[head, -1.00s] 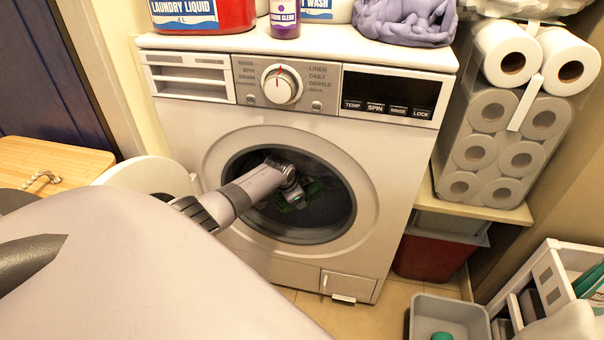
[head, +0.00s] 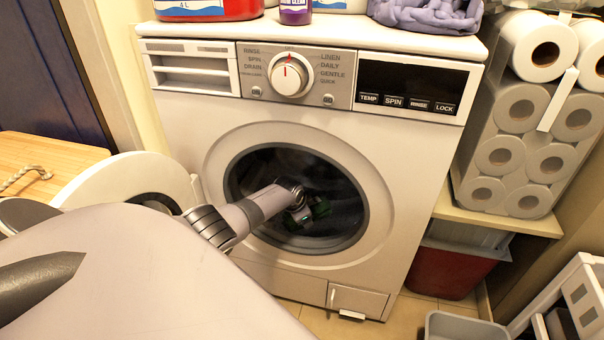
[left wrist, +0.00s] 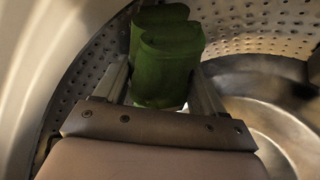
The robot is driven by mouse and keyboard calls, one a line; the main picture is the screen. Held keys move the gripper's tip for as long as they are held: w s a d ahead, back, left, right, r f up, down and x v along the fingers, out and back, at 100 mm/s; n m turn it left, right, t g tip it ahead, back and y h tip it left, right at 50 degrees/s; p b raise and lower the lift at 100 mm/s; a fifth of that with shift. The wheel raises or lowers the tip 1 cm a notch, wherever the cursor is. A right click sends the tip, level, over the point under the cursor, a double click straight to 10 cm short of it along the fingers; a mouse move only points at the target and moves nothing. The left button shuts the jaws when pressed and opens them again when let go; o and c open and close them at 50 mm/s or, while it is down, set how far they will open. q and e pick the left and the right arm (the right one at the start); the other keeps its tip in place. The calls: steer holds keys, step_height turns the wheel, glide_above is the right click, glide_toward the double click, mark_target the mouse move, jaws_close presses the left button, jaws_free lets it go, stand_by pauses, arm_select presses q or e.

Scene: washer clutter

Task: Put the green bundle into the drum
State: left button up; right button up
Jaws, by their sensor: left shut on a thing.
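The washer's round opening (head: 362,215) is uncovered, with the dark drum (head: 335,185) behind it. My left arm reaches through the opening. My left gripper (head: 300,216) is inside the drum, shut on the green bundle (head: 320,207), which shows only in part in the head view. In the left wrist view the green bundle (left wrist: 166,60) sits between the two fingers of the gripper (left wrist: 165,85). The perforated drum wall (left wrist: 245,60) shows behind it. I cannot tell whether the bundle touches the wall. My right gripper is not in view.
The white round door (head: 125,178) stands swung open at the left, beside my arm. Bottles and a purple cloth (head: 425,14) sit on the washer top. Toilet rolls (head: 530,110) stand on a shelf at the right. A grey bin (head: 465,326) is on the floor.

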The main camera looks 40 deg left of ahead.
arm_select(q)
step_height(320, 180, down, 2)
steer(key=shift+b, duration=0.4)
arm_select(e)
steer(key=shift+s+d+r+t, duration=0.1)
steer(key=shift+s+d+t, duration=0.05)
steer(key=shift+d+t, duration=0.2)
arm_select(q)
steer(key=shift+f, duration=0.55)
steer(key=o, duration=1.2)
